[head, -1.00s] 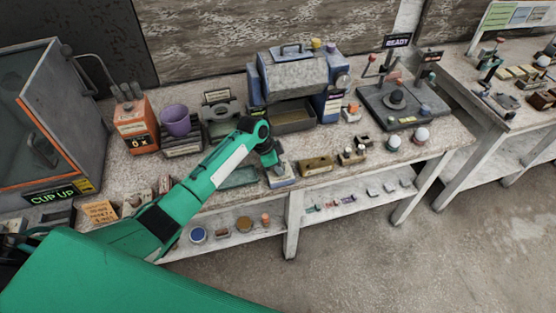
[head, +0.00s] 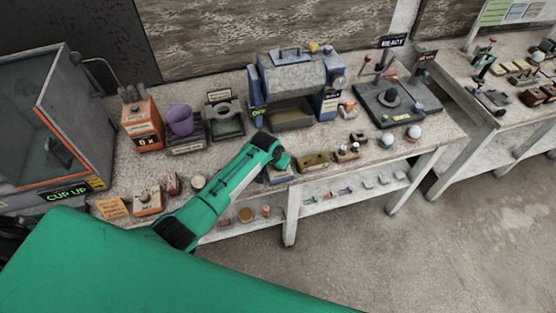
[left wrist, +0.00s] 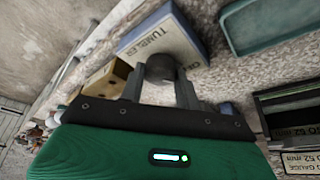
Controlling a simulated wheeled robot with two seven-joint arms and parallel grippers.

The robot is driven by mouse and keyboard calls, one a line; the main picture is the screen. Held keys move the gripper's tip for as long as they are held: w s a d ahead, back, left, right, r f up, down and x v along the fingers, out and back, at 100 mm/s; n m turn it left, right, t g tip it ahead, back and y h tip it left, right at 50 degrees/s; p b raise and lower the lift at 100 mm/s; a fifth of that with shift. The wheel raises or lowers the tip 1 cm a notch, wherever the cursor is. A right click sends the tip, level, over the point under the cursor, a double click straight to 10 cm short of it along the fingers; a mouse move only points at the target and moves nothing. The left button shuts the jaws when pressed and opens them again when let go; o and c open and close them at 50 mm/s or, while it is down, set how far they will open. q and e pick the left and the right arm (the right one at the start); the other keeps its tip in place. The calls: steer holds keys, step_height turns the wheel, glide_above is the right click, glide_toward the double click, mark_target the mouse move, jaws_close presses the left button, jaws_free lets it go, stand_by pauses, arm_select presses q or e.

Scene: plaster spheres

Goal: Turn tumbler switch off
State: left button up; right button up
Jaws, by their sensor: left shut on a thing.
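The tumbler switch is a small box (left wrist: 172,38) with a blue side and a pale top lettered "TUMBLER", filling the upper middle of the left wrist view. Its dark round knob (left wrist: 160,66) sits between the two fingers of my left gripper (left wrist: 158,80), which is shut on it. In the head view my left gripper (head: 280,160) is low over the switch box (head: 281,177) at the table's front edge and hides most of it. The blue-grey tumbler machine (head: 298,75) stands behind, with a green lit "OFF" sign (head: 258,112) on its left side. My right gripper is out of view.
A tan block (head: 314,161) stands just right of the switch. A black-based device (head: 398,105) with a "READY" sign stands at the right.

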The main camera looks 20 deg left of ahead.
arm_select(q)
steer(key=shift+r+n, duration=0.1)
steer(key=shift+n, duration=0.4)
steer(key=o, duration=1)
steer(key=shift+d+b+v, duration=0.15)
steer(key=shift+b+v, duration=0.65)
steer(key=shift+v, duration=2.65)
steer(key=shift+d+b+v, duration=0.1)
steer(key=shift+b+v, duration=0.65)
steer(key=shift+v, duration=2.65)
steer(key=shift+s, duration=0.15)
